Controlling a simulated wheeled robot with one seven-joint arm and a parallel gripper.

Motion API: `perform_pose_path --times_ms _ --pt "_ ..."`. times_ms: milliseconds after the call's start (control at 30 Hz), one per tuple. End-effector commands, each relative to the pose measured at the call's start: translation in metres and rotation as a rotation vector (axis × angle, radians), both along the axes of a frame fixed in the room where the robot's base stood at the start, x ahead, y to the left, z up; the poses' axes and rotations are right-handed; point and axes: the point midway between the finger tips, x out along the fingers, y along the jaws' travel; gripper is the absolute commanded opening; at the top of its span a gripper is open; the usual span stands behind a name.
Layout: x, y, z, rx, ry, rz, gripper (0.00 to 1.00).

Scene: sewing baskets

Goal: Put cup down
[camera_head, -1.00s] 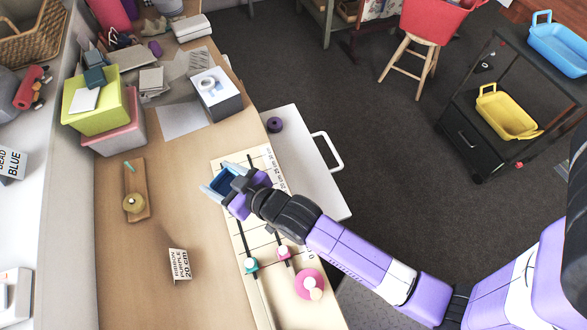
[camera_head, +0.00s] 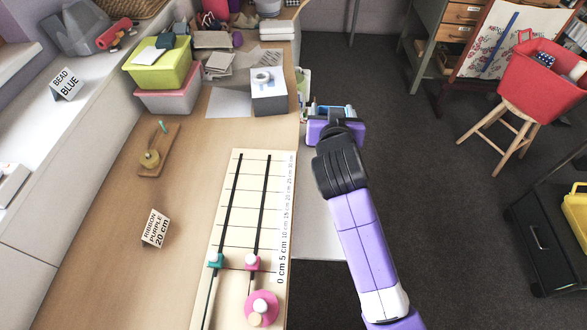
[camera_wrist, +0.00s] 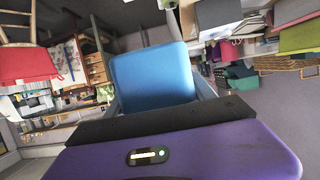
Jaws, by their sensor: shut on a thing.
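My gripper (camera_head: 335,112) is out past the right edge of the wooden table, at about the level of the white box. It is shut on a blue cup (camera_wrist: 152,78), which fills the middle of the wrist view between the fingers. In the head view the cup is mostly hidden behind my gripper, and I cannot tell whether anything touches it from below. The wooden table (camera_head: 180,200) lies to the left of my arm.
A measuring board (camera_head: 240,200) with pink and teal sliders lies on the table. A white surface (camera_head: 318,235) beside the table is partly hidden by my arm. A red basket (camera_head: 540,95) on a stool stands at right.

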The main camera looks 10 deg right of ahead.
Motion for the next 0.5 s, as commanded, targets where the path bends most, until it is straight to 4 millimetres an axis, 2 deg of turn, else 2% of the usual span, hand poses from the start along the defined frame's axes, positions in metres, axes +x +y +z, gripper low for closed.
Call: perform_pose_path --times_ms 167,500 --pt "-0.001 0.000 -0.033 -0.001 0.009 0.001 0.25" --pt "-0.001 0.000 -0.116 -0.001 0.007 0.002 0.25"
